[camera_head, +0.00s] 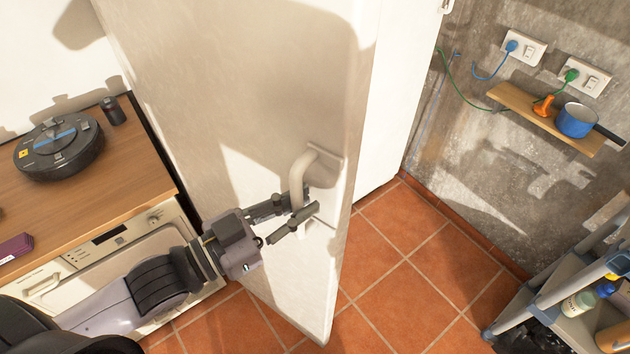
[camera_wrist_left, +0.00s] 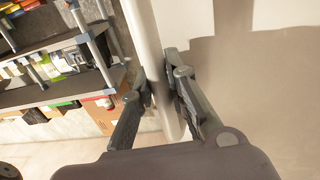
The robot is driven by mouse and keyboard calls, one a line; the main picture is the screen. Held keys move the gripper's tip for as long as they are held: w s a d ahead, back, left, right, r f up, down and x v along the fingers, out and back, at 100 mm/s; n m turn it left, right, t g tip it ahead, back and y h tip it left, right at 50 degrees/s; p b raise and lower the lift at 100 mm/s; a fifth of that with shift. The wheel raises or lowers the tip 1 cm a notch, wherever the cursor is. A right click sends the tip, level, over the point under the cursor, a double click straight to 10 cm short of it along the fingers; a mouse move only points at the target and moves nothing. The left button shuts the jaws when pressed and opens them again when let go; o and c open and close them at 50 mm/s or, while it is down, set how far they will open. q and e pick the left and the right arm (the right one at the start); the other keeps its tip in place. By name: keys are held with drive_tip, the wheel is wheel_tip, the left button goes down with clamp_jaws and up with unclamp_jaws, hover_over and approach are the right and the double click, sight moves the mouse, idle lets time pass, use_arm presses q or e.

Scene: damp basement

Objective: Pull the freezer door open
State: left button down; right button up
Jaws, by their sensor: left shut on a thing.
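The freezer door (camera_head: 240,100) is a tall off-white panel in the middle of the head view. It stands at an angle, with its right edge clear of the white surface (camera_head: 402,90) behind it. Its curved pale handle (camera_head: 313,162) is near that edge. My left gripper (camera_head: 296,208) is shut on the lower part of the handle, with one finger on each side. In the left wrist view the handle bar (camera_wrist_left: 148,45) runs down between the two fingers (camera_wrist_left: 158,100). My right gripper is not in view.
A wooden counter (camera_head: 140,160) with a robot vacuum (camera_head: 58,147) stands at left, above a white appliance (camera_head: 120,247). A wall shelf (camera_head: 540,118) holds a blue pot (camera_head: 577,120). A grey rack (camera_head: 560,280) with bottles is at lower right. Tiled floor (camera_head: 410,270) between door and rack is clear.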

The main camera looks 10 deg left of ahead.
use_arm(q)
drive_tip(key=shift+v, duration=0.85)
drive_tip(key=shift+s+d, duration=0.1)
drive_tip(key=c, duration=1.5)
unclamp_jaws()
drive_tip(key=shift+c, duration=0.2)
